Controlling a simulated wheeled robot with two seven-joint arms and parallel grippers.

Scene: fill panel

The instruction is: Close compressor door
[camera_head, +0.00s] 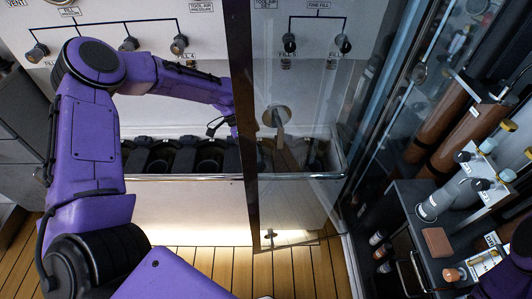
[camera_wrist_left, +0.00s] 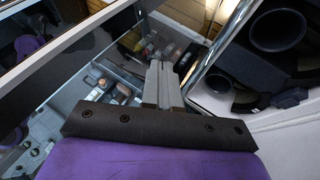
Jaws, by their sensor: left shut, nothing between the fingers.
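The compressor door looks like a clear glass panel (camera_head: 310,85) with a dark vertical edge strip at its left. It stands swung out in front of the white fill panel, so it looks open. My left arm reaches from the left, and its wrist passes behind the dark strip. My left gripper shows in the left wrist view (camera_wrist_left: 157,70), its grey fingers together and empty. A glass pane is near the fingers there; I cannot tell whether they touch it. In the head view the fingers are hard to make out through the glass. My right gripper is not in view.
A row of black cylinder holders (camera_head: 180,155) lies behind a chrome rail (camera_head: 185,177). Knobs (camera_head: 130,43) are on the white panel. At the right is a dark cabinet with brown cylinders (camera_head: 437,122) and a small bench (camera_head: 405,190) with tools. Wooden floor (camera_head: 210,270) is clear below.

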